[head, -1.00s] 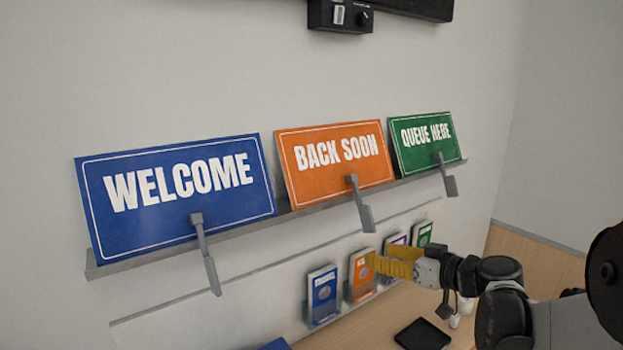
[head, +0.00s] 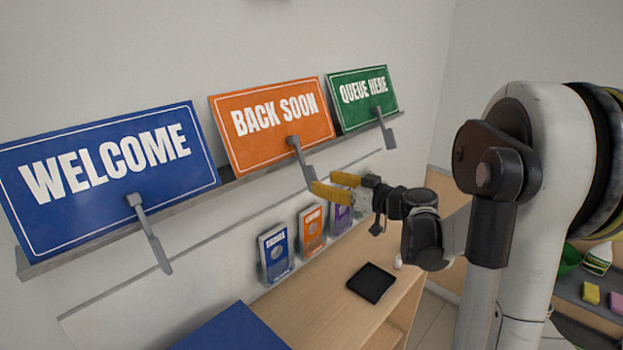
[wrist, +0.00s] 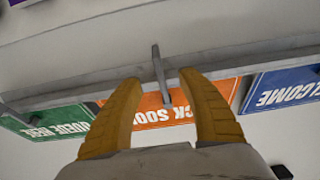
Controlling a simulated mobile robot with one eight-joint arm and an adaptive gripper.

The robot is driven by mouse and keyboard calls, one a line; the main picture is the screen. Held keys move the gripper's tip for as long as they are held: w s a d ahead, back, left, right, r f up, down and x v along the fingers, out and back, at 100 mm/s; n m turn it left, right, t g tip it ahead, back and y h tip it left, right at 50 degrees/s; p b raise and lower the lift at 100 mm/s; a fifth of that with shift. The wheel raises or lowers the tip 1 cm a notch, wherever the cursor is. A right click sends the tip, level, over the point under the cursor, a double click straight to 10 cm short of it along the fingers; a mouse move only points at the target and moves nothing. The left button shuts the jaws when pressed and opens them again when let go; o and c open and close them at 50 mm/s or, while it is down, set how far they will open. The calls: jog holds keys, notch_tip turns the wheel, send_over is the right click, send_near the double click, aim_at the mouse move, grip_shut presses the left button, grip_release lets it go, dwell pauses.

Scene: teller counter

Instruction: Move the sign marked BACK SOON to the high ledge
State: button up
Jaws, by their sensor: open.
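The orange BACK SOON sign (head: 272,122) leans on the grey wall ledge (head: 240,177), between the blue WELCOME sign (head: 105,175) and the green QUEUE HERE sign (head: 361,98). A grey lever (head: 300,162) hangs down in front of its lower edge. My gripper (head: 327,187) is open, with yellow fingers, just below and right of that lever. In the wrist view the lever (wrist: 161,75) shows between my two open fingers (wrist: 163,85). The orange sign (wrist: 160,111) shows behind them, upside down and partly hidden. I cannot tell whether a finger touches the lever.
Similar levers stand before the blue sign (head: 149,232) and green sign (head: 384,128). Below are leaflet holders (head: 274,252), a wooden counter (head: 325,310) and a black pad (head: 370,283). Cleaning things (head: 598,258) stand at the far right.

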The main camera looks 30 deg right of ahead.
aim_at(314, 172)
jog(key=shift+b+x, duration=0.7)
jog(key=shift+x, duration=1.85)
grip_shut()
jog(key=shift+r, duration=0.2)
jog(key=shift+r+p, duration=0.65)
jog(key=shift+r, duration=0.25)
jog(key=shift+s, duration=0.1)
